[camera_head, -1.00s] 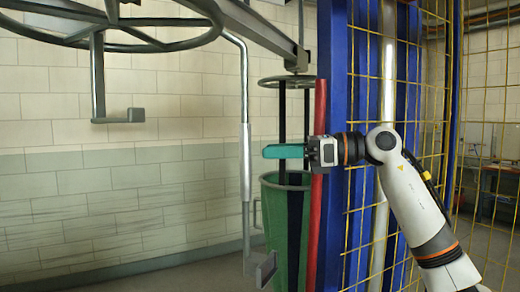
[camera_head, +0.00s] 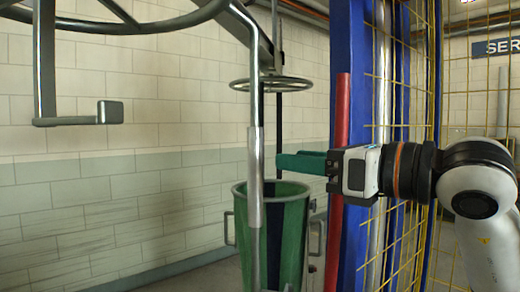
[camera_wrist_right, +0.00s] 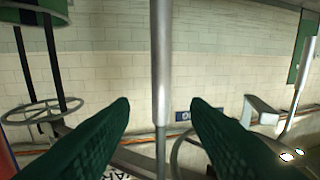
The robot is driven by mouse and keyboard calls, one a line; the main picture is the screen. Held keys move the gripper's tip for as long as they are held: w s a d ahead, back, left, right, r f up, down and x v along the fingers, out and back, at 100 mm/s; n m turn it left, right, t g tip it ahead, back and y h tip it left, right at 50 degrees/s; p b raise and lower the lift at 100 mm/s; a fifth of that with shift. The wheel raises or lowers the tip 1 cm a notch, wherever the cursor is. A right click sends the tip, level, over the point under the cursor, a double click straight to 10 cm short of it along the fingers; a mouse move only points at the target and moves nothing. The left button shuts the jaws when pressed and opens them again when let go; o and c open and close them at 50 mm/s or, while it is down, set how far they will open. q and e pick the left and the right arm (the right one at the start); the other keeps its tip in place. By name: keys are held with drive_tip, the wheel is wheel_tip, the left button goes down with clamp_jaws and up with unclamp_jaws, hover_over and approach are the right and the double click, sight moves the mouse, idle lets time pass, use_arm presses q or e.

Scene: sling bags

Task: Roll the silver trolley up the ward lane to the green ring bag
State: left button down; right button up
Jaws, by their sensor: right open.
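A silver pole with a thicker sleeve (camera_head: 256,185) hangs upright from a bent rod at the top of the head view. I take it as the silver trolley's handle; the trolley's body is not clear. My right gripper (camera_head: 279,161) is open, its green fingers pointing left at the sleeve. In the right wrist view, the sleeve (camera_wrist_right: 161,65) shows in line with the gap between the open fingers; contact cannot be told. The green ring bag (camera_head: 290,230) hangs behind, under a grey ring (camera_head: 272,84). My left gripper is out of view.
A red pole (camera_head: 341,110), a blue post (camera_head: 350,40) and yellow mesh (camera_head: 410,80) stand close by my right arm. A grey hooked arm with a pad (camera_head: 111,112) hangs at left. A tiled wall (camera_head: 120,165) closes the back.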

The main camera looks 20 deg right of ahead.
sight(261, 157)
drive_tip(key=p+x, duration=0.1)
drive_tip(key=x, duration=0.3)
drive_tip(key=shift+w+a+r, duration=0.1)
drive_tip(key=shift+w+a, duration=0.1)
drive_tip(key=p+x, duration=0.1)
drive_tip(key=x, duration=0.3)
drive_tip(key=shift+p, duration=0.3)
drive_tip(key=shift+w, duration=0.15)
drive_tip(key=shift+c, duration=0.2)
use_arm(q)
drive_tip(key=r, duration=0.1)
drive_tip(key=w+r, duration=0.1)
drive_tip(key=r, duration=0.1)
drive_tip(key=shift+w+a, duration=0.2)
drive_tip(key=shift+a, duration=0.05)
use_arm(e)
clamp_jaws()
